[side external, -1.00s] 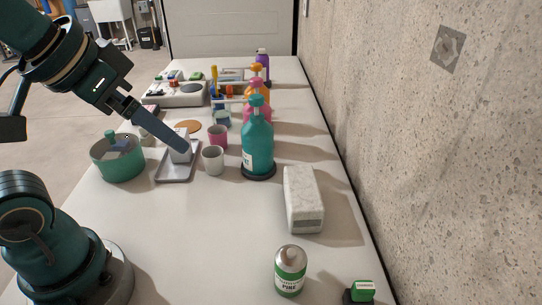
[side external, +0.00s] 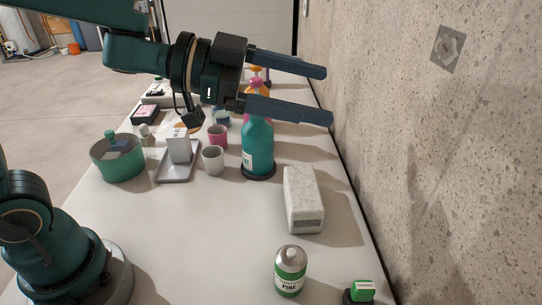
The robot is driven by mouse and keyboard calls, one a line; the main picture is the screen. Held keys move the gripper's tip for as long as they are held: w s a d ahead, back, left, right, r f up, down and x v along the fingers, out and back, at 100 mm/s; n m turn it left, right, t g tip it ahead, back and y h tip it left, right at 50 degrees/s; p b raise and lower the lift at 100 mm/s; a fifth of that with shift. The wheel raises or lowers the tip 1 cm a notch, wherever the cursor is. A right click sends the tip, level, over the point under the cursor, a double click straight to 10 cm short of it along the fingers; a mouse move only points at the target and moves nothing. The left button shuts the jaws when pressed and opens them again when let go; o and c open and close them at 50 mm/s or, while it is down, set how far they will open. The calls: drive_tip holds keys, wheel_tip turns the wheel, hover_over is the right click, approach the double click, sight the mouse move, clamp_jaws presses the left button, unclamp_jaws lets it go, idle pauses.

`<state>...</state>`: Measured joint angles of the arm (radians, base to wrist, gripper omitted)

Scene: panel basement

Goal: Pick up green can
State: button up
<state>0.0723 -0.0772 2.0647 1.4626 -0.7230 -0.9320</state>
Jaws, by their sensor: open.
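The green can (side external: 290,271) has a silver domed top and a green label with the word "PINE". It stands upright at the front of the white table, right of the middle in the side external view. My gripper (side external: 329,95) is open and empty, with its two long fingers pointing right. It is high in the picture, in front of the spray bottles and well away from the can.
A white block-like package (side external: 303,199) lies behind the can. A small green-and-black item (side external: 360,291) sits right of it. A teal spray bottle (side external: 258,148), grey cup (side external: 213,159), pink cup (side external: 218,136), tray (side external: 176,174) and green tub (side external: 118,160) stand farther back. A concrete wall (side external: 450,150) borders the right.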

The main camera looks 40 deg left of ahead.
drive_tip(key=s+d+f+m+g+h, duration=0.25)
drive_tip(key=s+f+g, duration=0.35)
drive_tip(key=s+g, duration=0.3)
drive_tip(key=t, duration=0.1)
approach(304, 275)
drive_tip(key=shift+m+y, duration=0.25)
drive_tip(key=shift+m, duration=0.2)
drive_tip(key=x, duration=0.5)
drive_tip(key=shift+d, duration=0.25)
drive_tip(key=shift+x, duration=2.55)
clamp_jaws()
drive_tip(key=shift+w+r, duration=0.1)
drive_tip(key=shift+r, duration=0.1)
